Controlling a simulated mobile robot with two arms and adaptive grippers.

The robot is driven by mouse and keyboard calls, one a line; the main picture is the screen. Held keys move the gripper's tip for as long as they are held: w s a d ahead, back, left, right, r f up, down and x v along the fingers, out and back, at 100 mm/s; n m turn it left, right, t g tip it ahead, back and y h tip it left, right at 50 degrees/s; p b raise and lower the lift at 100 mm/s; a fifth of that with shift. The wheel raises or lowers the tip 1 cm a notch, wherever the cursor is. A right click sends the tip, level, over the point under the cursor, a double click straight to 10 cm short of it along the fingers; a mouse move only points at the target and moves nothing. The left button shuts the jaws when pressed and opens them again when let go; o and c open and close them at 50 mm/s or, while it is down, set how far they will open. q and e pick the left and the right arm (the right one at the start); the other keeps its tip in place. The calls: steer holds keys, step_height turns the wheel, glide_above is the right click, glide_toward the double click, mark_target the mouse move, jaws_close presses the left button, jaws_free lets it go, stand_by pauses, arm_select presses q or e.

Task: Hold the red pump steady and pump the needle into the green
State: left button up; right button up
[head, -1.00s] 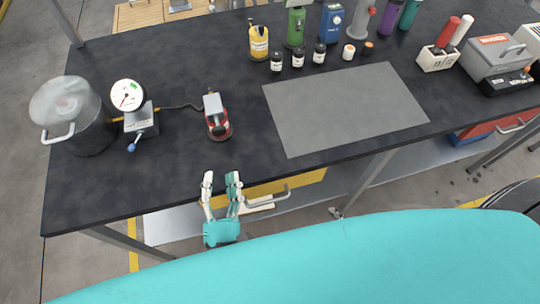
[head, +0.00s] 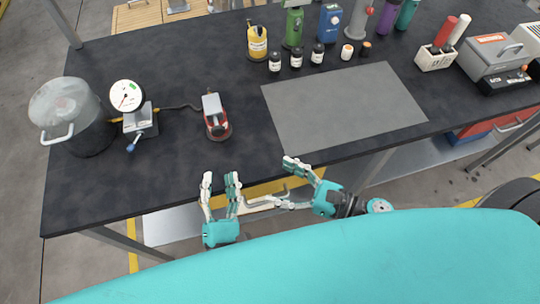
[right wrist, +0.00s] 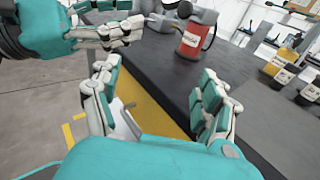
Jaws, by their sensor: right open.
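The red pump (head: 217,130) with its grey top stands near the front edge of the black bench. It also shows in the right wrist view (right wrist: 191,42). A hose joins it to the round white gauge (head: 127,95), whose red needle points low left, away from the small green mark at the upper right. My left gripper (head: 219,180) is open and empty in front of the bench edge, below the pump. My right gripper (head: 287,182) is open and empty, right of the left one, apart from the pump.
A metal pot (head: 72,115) stands left of the gauge. A grey mat (head: 345,108) lies right of the pump. Bottles, including a yellow one (head: 257,42), line the back. A yellow drawer (head: 270,188) is under the bench edge. The bench around the pump is clear.

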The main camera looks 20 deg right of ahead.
mark_target(217, 119)
steer(key=w+m+t+h, duration=0.1)
steer(key=w, duration=0.1)
steer(key=w+a+r+t+h, duration=0.1)
steer(key=w, duration=0.1)
steer(key=w+a+m+t, duration=0.1)
steer(key=w, duration=0.1)
steer(key=shift+w+r+m+t+h, duration=0.2)
steer(key=shift+r+m+t+h, duration=0.1)
steer(key=shift+r+t+h, duration=0.1)
steer(key=x, duration=1.7)
steer(key=shift+d, duration=0.1)
jaws_close()
